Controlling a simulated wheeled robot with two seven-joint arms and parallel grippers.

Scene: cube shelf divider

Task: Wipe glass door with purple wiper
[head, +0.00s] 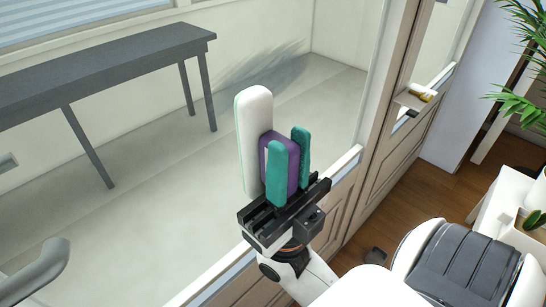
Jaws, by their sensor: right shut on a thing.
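The purple wiper (267,148) has a purple grip and a long white pad (256,120) and stands nearly upright. My right gripper (288,165), with green fingertips, is shut on the purple grip. The glass door (215,165) fills the left and middle of the head view, with a pale frame on its right side. A dark streaky smudge (268,78) shows on the glass, up and right of the pad. I cannot tell whether the pad touches the glass. My left gripper is not in view.
A dark grey table (110,65) stands behind the glass. A grey curved handle-like part (38,272) is at the lower left. A wooden door frame (388,150) and a green plant (520,100) are at the right. Wooden floor (400,210) shows between.

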